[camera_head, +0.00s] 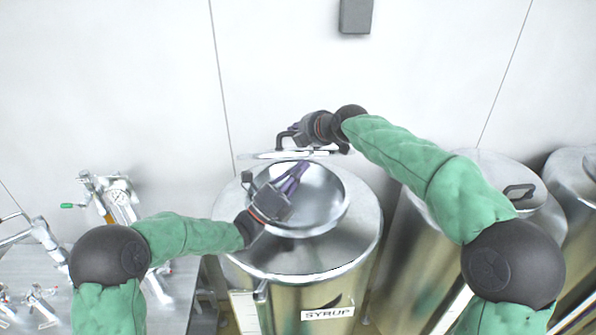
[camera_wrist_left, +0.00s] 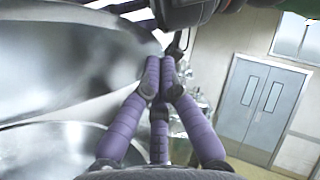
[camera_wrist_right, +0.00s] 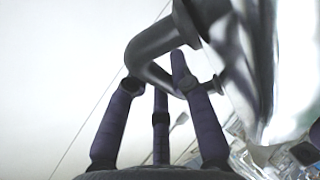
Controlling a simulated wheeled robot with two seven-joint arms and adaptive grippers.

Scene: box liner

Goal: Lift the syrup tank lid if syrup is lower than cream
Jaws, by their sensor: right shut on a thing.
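The tank labelled SYRUP (camera_head: 345,260) stands in the middle of the head view, its round top opening (camera_head: 325,205) uncovered. Its lid (camera_head: 288,154) is raised and seen nearly edge-on behind the opening. My right gripper (camera_head: 290,137) is shut on the lid's dark handle (camera_wrist_right: 150,50); the lid's shiny metal (camera_wrist_right: 240,50) fills the right of the right wrist view. My left gripper (camera_head: 297,178) is over the opening, below the lid. Its purple fingers meet at the tips (camera_wrist_left: 160,65) with nothing visible between them. I cannot read any syrup or cream level.
A second tank (camera_head: 410,265) stands to the right, its lid (camera_head: 490,170) on and its label hidden. Another tank (camera_head: 580,200) is at the far right. A steel counter with taps and a gauge (camera_head: 120,197) is at left. The wall is close behind.

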